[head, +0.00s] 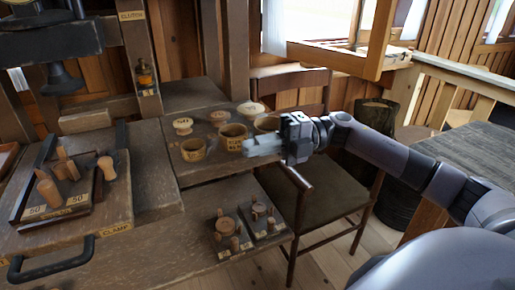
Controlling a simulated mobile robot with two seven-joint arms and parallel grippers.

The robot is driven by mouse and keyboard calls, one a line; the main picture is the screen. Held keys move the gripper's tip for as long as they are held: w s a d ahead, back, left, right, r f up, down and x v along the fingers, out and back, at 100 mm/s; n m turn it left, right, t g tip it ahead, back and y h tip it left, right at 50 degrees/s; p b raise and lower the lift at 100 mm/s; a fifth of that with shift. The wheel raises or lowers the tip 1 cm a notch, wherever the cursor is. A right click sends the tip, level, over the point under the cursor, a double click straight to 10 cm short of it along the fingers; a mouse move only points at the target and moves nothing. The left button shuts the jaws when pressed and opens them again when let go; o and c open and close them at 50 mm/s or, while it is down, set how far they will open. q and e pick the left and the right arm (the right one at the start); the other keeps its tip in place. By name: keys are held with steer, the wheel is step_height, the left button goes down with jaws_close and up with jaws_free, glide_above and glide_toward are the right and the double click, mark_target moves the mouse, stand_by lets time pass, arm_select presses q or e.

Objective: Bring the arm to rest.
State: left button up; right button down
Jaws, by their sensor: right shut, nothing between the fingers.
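My right gripper (248,148) reaches in from the right at mid-height, its fingers pointing left. It is shut and holds nothing. It is in front of the row of small wooden cups and partly covers the table's right edge from view. My left gripper is not in view. Turned wooden spools (47,190) stand on a dark board marked 50 at the left. More turned pieces (226,226) stand on small dark plates near the bench's front edge.
Labelled cups (193,150) and pale knobs (182,126) stand on the raised bench (205,172) beside my gripper. A wooden chair (325,205) stands right of the bench, under my arm. A black handle (55,266) is at the lower left. A dark table (470,150) stands far right.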

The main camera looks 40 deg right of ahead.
stand_by(0.3)
steer(key=a+f+m+t+h+p, duration=0.25)
steer(key=f+m+t, duration=0.35)
steer(key=m, duration=0.3)
steer(key=a+f+m+t+h+p, duration=0.1)
steer(key=a+f+m+t+h, duration=0.25)
steer(key=f+m+t, duration=0.45)
steer(key=s+a+f+m+g+h+p, duration=0.1)
steer(key=s+a+f+m+g+h, duration=0.2)
steer(key=s+f+m+g+h, duration=0.5)
steer(key=s+f+m+h, duration=0.1)
steer(key=s+f+m, duration=0.4)
steer(key=s+f, duration=0.2)
steer(key=shift+s+f+g+p, duration=0.15)
steer(key=shift+f+g+p, duration=0.2)
steer(key=shift+f, duration=0.4)
steer(key=shift+a, duration=0.1)
